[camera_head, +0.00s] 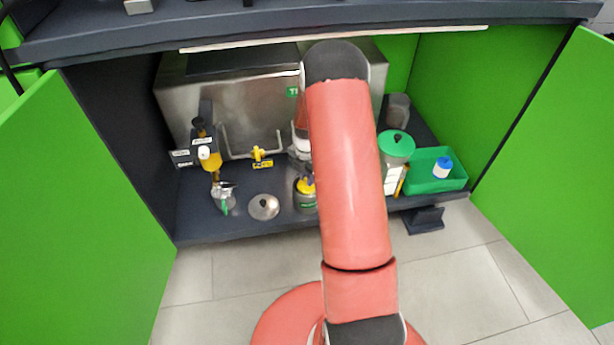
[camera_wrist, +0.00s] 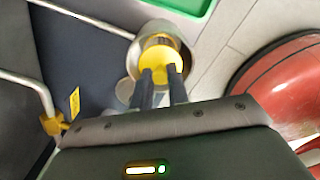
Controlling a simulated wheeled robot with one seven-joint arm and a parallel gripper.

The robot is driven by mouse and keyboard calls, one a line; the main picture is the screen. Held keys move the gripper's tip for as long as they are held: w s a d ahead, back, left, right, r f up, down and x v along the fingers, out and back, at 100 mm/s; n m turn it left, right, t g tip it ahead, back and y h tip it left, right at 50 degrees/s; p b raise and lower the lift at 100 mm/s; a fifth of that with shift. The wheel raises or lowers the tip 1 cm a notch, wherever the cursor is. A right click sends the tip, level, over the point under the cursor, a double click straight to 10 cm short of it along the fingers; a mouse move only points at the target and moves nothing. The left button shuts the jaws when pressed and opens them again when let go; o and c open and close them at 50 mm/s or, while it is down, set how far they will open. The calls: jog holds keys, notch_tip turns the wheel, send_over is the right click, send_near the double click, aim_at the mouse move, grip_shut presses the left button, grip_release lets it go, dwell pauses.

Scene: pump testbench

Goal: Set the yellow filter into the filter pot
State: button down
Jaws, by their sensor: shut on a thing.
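The yellow filter (camera_wrist: 160,56) is between the two dark fingers of my gripper (camera_wrist: 161,78) in the wrist view. My gripper is shut on it. The filter is at the mouth of the round metal filter pot (camera_wrist: 178,41), with its lower part inside the rim. I cannot tell whether it rests on the bottom. In the head view, the yellow filter (camera_head: 305,186) shows at the top of the metal pot (camera_head: 303,201), which has a green label. My arm hides the right side of the pot and most of my gripper there.
A metal lid (camera_head: 263,207) with a dark knob lies left of the pot. A metal jug (camera_head: 223,199) stands further left. A yellow valve (camera_head: 259,155) is on the pipe behind. A green-lidded container (camera_head: 396,148) and green tray (camera_head: 430,182) with a blue-capped bottle (camera_head: 442,168) are right.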

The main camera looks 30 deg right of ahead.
jog(key=shift+f+b, duration=0.5)
jog(key=shift+f, duration=0.05)
jog(key=c, duration=1.4)
grip_release()
jog(key=shift+o, duration=0.2)
notch_tip(320, 180, up, 13)
jog(key=p, duration=0.2)
jog(key=shift+r, duration=0.15)
jog(key=shift+s, duration=0.1)
